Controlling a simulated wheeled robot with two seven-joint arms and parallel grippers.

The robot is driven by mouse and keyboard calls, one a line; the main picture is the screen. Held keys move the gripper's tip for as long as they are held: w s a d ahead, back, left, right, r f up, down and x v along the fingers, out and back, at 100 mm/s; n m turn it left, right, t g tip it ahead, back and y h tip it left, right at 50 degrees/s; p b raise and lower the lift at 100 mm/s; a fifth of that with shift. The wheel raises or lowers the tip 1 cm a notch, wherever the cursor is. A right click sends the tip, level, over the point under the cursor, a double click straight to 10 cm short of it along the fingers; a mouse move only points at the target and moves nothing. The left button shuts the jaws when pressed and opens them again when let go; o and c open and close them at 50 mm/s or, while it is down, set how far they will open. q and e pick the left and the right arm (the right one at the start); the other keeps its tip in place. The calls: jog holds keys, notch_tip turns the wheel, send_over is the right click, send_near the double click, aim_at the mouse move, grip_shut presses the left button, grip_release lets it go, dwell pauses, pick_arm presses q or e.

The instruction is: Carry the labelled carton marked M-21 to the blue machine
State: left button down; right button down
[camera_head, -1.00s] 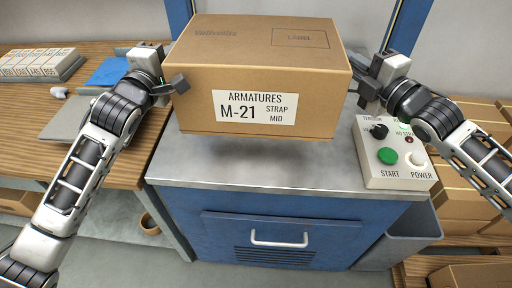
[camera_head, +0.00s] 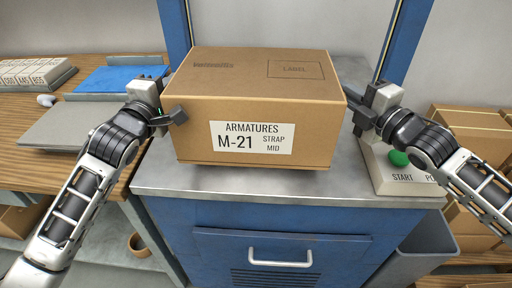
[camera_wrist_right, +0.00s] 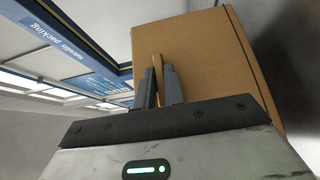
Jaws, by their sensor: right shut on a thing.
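The brown carton (camera_head: 250,110) has a white label reading "ARMATURES M-21 STRAP MID". It is level, just over the grey top of the blue machine (camera_head: 220,228); I cannot tell whether it touches. My right gripper (camera_head: 358,108) is at the carton's right side; the right wrist view shows its fingers (camera_wrist_right: 160,88) shut on a thin edge or tab at the carton's side (camera_wrist_right: 200,50). My left gripper (camera_head: 172,112) is against the carton's left side, one dark finger by the front left edge. Its other finger is partly hidden, so its grip is unclear.
A control box (camera_head: 405,178) with a green START button stands on the machine top at right, partly behind my right arm. A wooden bench (camera_head: 20,142) with a blue mat (camera_head: 122,79) is at left. Cartons (camera_head: 470,125) are stacked at right. Bare machine top lies in front.

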pick_arm(q)
jog(key=shift+a, duration=0.1)
